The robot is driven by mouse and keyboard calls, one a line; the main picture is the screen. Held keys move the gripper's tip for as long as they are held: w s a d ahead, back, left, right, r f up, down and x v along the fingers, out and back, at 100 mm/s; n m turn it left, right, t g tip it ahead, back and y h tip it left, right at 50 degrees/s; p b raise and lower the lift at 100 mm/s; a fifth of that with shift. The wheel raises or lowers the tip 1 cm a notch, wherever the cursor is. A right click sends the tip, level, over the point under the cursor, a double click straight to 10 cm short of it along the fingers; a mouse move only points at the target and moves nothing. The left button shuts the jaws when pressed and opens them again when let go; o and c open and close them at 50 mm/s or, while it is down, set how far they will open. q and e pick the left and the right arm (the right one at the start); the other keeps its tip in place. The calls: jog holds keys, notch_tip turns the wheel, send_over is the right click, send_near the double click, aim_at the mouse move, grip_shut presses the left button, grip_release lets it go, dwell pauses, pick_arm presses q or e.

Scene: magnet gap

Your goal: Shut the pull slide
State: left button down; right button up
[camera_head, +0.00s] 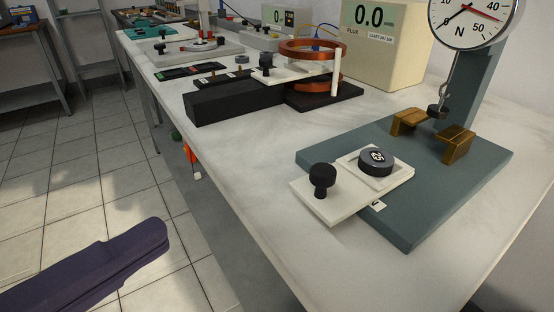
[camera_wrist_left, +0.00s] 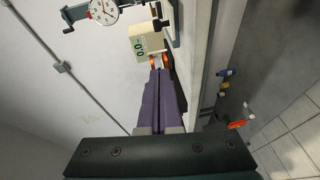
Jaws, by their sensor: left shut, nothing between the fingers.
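The pull slide (camera_head: 328,208) is a white plate with a black knob (camera_head: 322,178) at its near-left end. It sticks out past the left edge of the teal base (camera_head: 430,205). A dark round magnet (camera_head: 376,161) sits on a white square on the slide. Two brass brackets (camera_head: 408,121) stand farther back on the base, under a hook hanging from the round N dial (camera_head: 472,18). My left gripper (camera_head: 150,238), with purple fingers, is shut and empty over the floor, left of the table and well apart from the slide. Its fingers also show in the left wrist view (camera_wrist_left: 160,88).
A copper coil stand (camera_head: 312,50) with another white slide and black knob is farther back, beside a long black block (camera_head: 235,100). A beige flux meter (camera_head: 385,45) stands behind. The white table (camera_head: 245,160) is bare left of the teal base.

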pick_arm(q)
jog(key=x, duration=0.4)
jog(key=d+b+x, duration=0.1)
jog(key=x, duration=0.3)
jog(key=s+x, duration=0.1)
jog(key=x, duration=0.3)
jog(key=shift+s+d+b, duration=0.1)
jog(key=shift+d+b, duration=0.25)
jog(key=shift+d, duration=0.45)
